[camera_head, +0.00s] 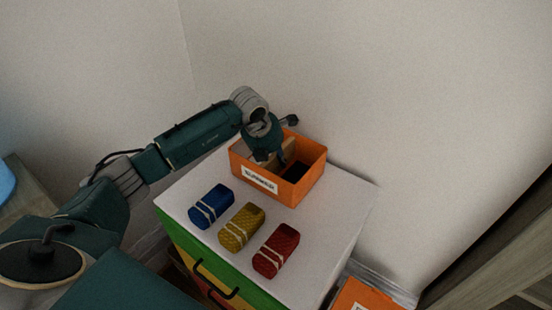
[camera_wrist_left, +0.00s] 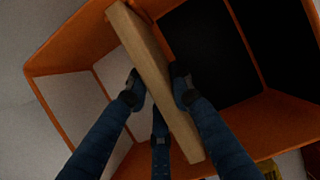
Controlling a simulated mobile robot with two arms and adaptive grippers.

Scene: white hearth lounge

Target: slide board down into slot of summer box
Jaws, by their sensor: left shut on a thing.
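The orange summer box (camera_head: 308,181) stands open on the white cabinet top (camera_head: 335,205), its label facing front. In the left wrist view its orange wall (camera_wrist_left: 72,48) surrounds a pale area and dark areas inside. My left gripper (camera_head: 271,157) reaches down over the box and is shut on the wooden board (camera_head: 289,149). In the left wrist view the fingers (camera_wrist_left: 157,86) press both faces of the board (camera_wrist_left: 150,55), which runs across the box opening. The board's lower edge and the slot are hidden, so I cannot tell whether it is seated. My right gripper is not in view.
Blue (camera_head: 211,206), yellow (camera_head: 242,227) and red (camera_head: 276,250) banded bundles lie in a row in front of the box. Walls stand close behind the cabinet. Another orange object (camera_head: 368,295) is low at the right, near wooden shelving (camera_head: 500,250).

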